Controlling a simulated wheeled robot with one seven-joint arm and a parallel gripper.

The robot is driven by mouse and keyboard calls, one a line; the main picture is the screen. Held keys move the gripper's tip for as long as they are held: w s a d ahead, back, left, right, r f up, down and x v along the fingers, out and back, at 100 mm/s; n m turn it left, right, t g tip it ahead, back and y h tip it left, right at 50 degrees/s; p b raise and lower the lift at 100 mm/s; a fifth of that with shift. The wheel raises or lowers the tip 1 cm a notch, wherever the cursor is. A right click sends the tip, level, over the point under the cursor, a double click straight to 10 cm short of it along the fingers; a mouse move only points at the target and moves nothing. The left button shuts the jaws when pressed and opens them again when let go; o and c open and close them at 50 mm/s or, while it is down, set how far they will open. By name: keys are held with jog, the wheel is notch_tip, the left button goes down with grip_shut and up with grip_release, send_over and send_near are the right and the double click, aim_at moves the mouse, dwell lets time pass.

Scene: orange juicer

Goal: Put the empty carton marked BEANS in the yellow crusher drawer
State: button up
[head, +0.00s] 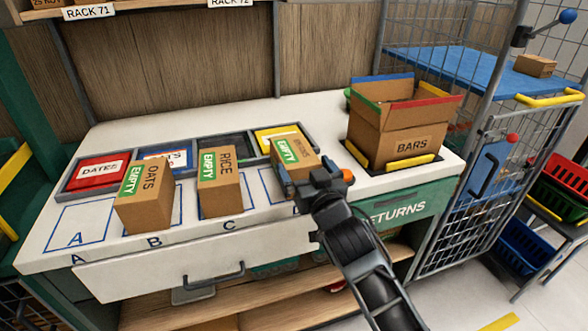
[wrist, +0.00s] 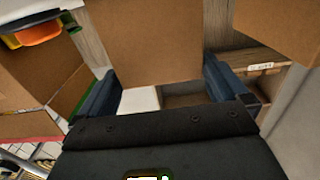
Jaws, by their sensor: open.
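A brown carton (head: 303,147) with a green EMPTY band stands at the right end of the row on the white bench; its small name print is hard to read, so I cannot confirm BEANS. My gripper (head: 312,180) is at its near side, partly hiding its lower part. In the wrist view, a plain brown carton face (wrist: 145,40) lies between the two open fingers of my gripper (wrist: 160,78). I cannot tell whether the fingers touch it. I cannot make out a yellow crusher drawer.
Cartons OATS (head: 151,205) and RICE (head: 224,193), both marked EMPTY, stand to the left. Behind them is a divided tray (head: 68,184) with coloured cards. An open BARS box (head: 400,140) stands at right, near the green RETURNS panel (head: 392,214). A wire cage (head: 470,190) borders the bench.

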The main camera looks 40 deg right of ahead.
aim_at(298, 178)
jog(key=x, duration=0.3)
jog(key=p+x, duration=0.1)
jog(key=shift+w+d+f, duration=0.15)
jog(key=shift+w+f, duration=0.25)
jog(key=shift+c, duration=0.2)
jog(key=c, duration=1.1)
jog(key=shift+o, duration=0.2)
jog(key=shift+r, duration=0.15)
